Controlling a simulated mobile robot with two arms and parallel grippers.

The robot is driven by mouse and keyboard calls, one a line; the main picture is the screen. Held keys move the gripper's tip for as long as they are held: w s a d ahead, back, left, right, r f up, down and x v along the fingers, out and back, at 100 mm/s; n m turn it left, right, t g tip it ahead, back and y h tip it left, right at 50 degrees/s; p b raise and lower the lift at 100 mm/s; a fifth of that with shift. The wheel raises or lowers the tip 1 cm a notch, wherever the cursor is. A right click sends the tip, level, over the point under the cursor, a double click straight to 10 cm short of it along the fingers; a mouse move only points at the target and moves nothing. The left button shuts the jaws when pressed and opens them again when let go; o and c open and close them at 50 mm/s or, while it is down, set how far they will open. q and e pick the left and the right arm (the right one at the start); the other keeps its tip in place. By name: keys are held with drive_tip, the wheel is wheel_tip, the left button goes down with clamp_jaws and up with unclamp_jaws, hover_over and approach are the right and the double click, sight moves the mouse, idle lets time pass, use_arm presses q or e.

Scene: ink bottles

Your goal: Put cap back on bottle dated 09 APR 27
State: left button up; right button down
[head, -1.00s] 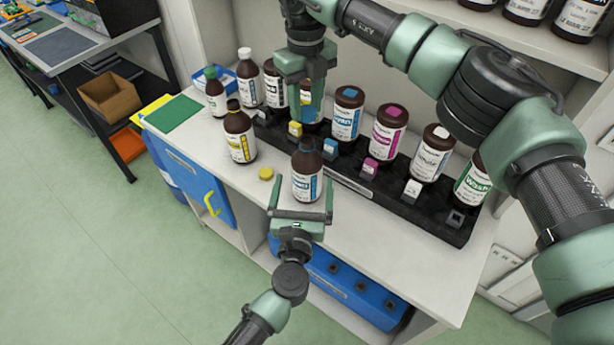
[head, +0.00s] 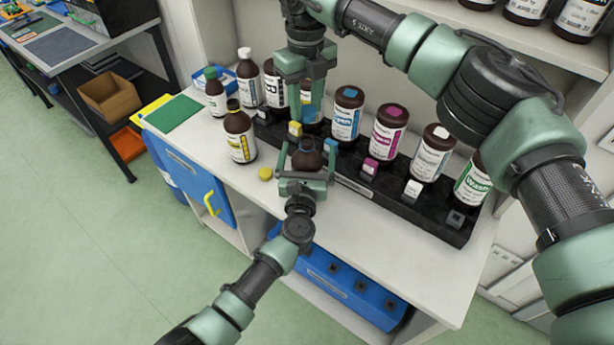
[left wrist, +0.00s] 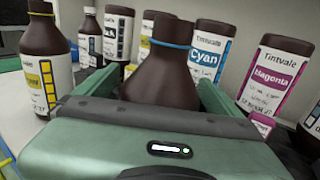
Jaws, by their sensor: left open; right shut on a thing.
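A brown bottle with a blue neck ring (head: 306,160) stands upright on the counter, with no cap visible on it; it fills the middle of the left wrist view (left wrist: 163,78). My left gripper (head: 307,151) is open, its fingers on either side of this bottle. A second brown bottle with a yellow neck ring (head: 239,135) stands to the left, also showing no cap. A yellow cap (head: 265,174) lies on the counter between them. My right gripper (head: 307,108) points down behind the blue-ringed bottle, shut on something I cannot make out. I cannot read any date.
A black rack (head: 430,219) behind holds several capped bottles, including a cyan one (head: 346,114) and a magenta one (head: 387,132), with small coloured blocks along its front. More bottles stand back left beside a green mat (head: 173,115). The front right counter (head: 370,225) is clear.

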use_arm(q)
clamp_jaws()
use_arm(e)
hover_over(306, 139)
drive_tip(key=shift+f, duration=2.5)
drive_tip(key=shift+f, duration=0.9)
drive_tip(key=shift+f, duration=0.55)
